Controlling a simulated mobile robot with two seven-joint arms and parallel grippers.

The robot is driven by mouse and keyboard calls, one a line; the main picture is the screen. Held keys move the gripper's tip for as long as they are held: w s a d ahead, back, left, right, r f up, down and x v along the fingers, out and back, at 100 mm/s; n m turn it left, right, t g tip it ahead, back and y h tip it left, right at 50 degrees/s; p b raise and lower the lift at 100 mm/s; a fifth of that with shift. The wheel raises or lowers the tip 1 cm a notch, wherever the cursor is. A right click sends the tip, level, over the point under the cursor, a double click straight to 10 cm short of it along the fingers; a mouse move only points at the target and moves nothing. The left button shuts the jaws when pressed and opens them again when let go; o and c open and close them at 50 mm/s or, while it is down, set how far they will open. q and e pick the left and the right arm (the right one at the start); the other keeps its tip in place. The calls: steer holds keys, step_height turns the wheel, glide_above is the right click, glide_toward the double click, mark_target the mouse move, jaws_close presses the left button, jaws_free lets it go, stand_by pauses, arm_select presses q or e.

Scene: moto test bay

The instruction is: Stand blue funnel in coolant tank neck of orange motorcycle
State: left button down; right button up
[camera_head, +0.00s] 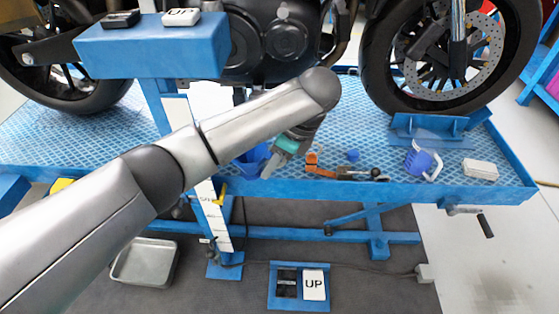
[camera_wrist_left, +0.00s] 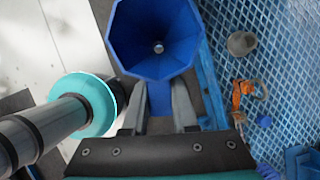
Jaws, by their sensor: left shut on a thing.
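The blue funnel (camera_wrist_left: 157,40) has its wide mouth facing the left wrist camera, with the small outlet hole visible inside. My left gripper (camera_wrist_left: 158,108) is shut on the funnel's lower part, a finger on each side. In the head view the funnel (camera_head: 249,161) shows beside my left gripper (camera_head: 272,162), above the front edge of the lift platform. The motorcycle (camera_head: 285,38) stands behind, showing its dark engine and wheels. I cannot make out the coolant tank neck; my left forearm covers part of the area below the engine. My right gripper is not in view.
On the blue lift platform (camera_head: 385,192) lie an orange-ended tool (camera_head: 325,171), a small blue cap (camera_head: 353,155), a blue-and-white jug (camera_head: 419,162) and a white box (camera_head: 480,169). A blue beam (camera_head: 150,52) stands at upper left. A metal tray (camera_head: 145,263) lies on the floor.

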arm_select(q)
steer(key=s+a+r+n+g+h, duration=0.2)
steer(key=s+a+r+n, duration=0.2)
steer(key=n, duration=0.6)
steer(key=s+a+r+n+g+h, duration=0.2)
steer(key=s+a+r+n, duration=0.3)
steer(key=s+n, duration=0.3)
steer(key=a+n+g, duration=0.1)
steer(key=n, duration=0.1)
steer(key=shift+s+a+n, duration=0.2)
steer(key=shift+a+n, duration=0.1)
steer(key=shift+a, duration=0.05)
steer(key=shift+a, duration=0.1)
